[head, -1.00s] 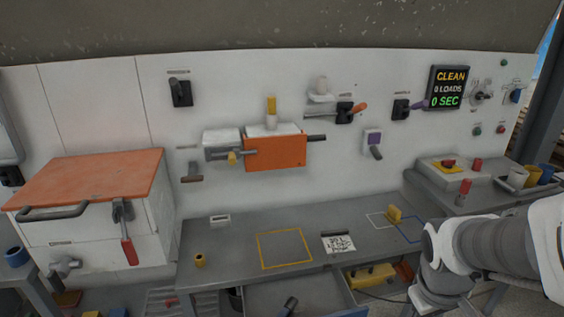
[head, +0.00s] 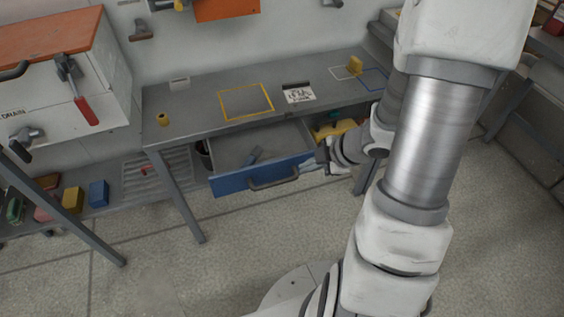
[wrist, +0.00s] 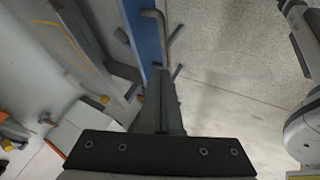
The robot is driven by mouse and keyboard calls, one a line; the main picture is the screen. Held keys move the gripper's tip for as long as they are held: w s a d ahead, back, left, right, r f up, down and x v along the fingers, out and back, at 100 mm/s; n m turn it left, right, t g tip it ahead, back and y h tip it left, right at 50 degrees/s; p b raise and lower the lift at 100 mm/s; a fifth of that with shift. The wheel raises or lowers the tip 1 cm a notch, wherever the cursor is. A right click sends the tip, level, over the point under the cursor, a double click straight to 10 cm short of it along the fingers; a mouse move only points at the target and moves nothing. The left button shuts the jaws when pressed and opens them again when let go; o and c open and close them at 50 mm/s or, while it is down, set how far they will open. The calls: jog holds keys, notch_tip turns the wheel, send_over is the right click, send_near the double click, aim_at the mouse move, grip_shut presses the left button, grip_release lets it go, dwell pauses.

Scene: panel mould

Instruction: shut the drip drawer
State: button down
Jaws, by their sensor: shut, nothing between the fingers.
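The drip drawer (head: 230,184) is pulled out from under the grey workbench in the head view. It has a blue front with a dark bar handle (head: 274,181). In the wrist view, the blue front (wrist: 147,38) runs up from the middle, with the handle (wrist: 161,30) at its right. My gripper (head: 322,157) is beside the right end of the drawer front in the head view. Its fingers (wrist: 164,78) are shut and empty in the wrist view, close to the front and handle. I cannot tell if they touch.
A small dark object (head: 253,155) lies in the drawer. A yellow thing (head: 335,129) is under the bench, right of the drawer. Bench legs (head: 182,195) stand beside the drawer. The floor (head: 165,270) in front is clear.

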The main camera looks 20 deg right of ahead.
jog(key=b, duration=0.6)
send_near(273, 168)
notch_tip(273, 168, down, 4)
jog(key=s+a, duration=0.2)
jog(key=w, duration=0.3)
jog(key=shift+w, duration=0.55)
jog(key=shift+w+p, duration=0.1)
jog(key=shift+p, duration=0.2)
